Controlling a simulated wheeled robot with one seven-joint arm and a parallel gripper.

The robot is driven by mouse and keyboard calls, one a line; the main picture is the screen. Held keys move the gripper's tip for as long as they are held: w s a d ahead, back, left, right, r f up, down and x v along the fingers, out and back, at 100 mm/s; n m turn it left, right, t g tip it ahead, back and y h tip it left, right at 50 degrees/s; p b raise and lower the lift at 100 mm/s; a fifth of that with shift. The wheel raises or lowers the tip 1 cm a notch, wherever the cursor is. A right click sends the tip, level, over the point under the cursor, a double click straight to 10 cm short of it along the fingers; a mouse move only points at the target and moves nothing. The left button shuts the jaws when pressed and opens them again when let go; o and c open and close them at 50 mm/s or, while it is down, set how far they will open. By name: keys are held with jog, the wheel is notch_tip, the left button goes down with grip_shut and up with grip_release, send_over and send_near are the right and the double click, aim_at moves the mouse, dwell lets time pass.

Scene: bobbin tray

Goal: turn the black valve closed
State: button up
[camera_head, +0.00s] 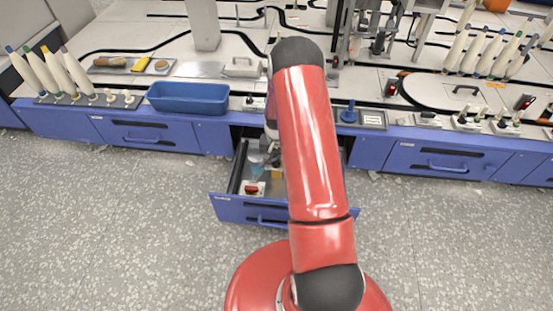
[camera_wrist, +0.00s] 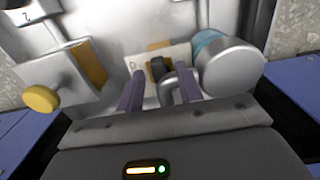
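In the wrist view, the black valve (camera_wrist: 157,68) stands on a pale plate with an orange-brown patch behind it. A curved grey metal handle or pipe is just right of it. My gripper (camera_wrist: 160,88) points at the valve, with its two dark fingers apart, one to each side of it in the picture. I see nothing held between them. I cannot tell whether the fingertips reach around the valve or stop short of it. In the head view, my red arm reaches down into the open blue drawer (camera_head: 235,208) and hides much of the gripper and the valve.
In the wrist view, a metal block with a yellow knob (camera_wrist: 41,98) is at left, and a large metal cylinder (camera_wrist: 232,70) with a teal part is close at right. In the head view, a red piece (camera_head: 251,189) lies in the drawer. A blue bin (camera_head: 188,98) stands on the bench.

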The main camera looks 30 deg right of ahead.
jog(key=shift+c, duration=0.2)
grip_shut()
jog(key=shift+m, duration=0.3)
jog(key=m+b, duration=0.1)
jog(key=m, duration=0.2)
jog(key=shift+w+a, duration=0.1)
jog(key=m, duration=0.5)
jog(key=shift+w+b, duration=0.1)
jog(key=shift+b, duration=0.3)
jog(key=m, duration=0.4)
jog(key=shift+w+a+m+p, duration=0.1)
jog(key=shift+w+m+p, duration=0.05)
jog(key=shift+m+p, duration=0.15)
jog(key=shift+w+m+p, duration=0.1)
jog(key=shift+m+p, duration=0.4)
jog(key=shift+m, duration=1.8)
